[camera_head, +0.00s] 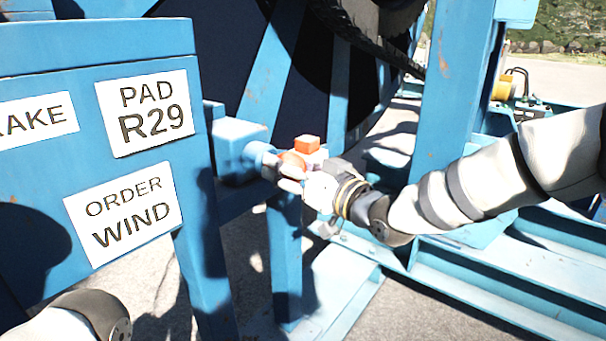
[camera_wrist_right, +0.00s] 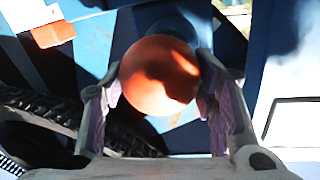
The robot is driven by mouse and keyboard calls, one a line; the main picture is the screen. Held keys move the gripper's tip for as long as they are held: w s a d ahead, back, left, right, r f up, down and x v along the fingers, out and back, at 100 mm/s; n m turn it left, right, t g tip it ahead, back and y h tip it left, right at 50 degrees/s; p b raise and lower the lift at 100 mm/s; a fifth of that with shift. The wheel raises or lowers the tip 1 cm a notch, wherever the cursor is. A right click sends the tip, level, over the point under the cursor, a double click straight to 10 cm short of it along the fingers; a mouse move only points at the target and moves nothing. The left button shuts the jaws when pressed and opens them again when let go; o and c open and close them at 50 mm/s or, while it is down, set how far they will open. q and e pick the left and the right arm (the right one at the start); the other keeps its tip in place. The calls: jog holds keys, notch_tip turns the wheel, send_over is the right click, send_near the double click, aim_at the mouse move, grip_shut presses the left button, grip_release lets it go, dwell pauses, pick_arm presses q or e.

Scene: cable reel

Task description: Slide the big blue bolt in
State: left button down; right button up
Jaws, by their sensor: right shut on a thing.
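The big blue bolt (camera_head: 264,158) shows as a short light-blue bar at the right side of its square blue housing (camera_head: 238,140). An orange ball knob (camera_head: 294,158) is at its outer end; it also fills the middle of the right wrist view (camera_wrist_right: 159,76). My right gripper (camera_head: 290,172) is shut on the knob, one finger on each side in the wrist view (camera_wrist_right: 160,88). The gripper partly hides the knob and bolt end in the head view. How deep the bolt sits is hidden. My left gripper is outside the views.
A small orange block (camera_head: 307,144) sits just behind the knob. A blue panel (camera_head: 140,190) with white signs stands at the left. A blue post (camera_head: 455,110) and the dark reel (camera_head: 300,60) stand behind. Blue rails (camera_head: 500,265) lie at the lower right.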

jog(key=shift+w+a, duration=0.1)
jog(key=shift+a, duration=0.05)
jog(key=o, duration=1.7)
jog(key=shift+w+a, duration=0.1)
jog(key=shift+a, duration=0.05)
jog(key=v, duration=1.2)
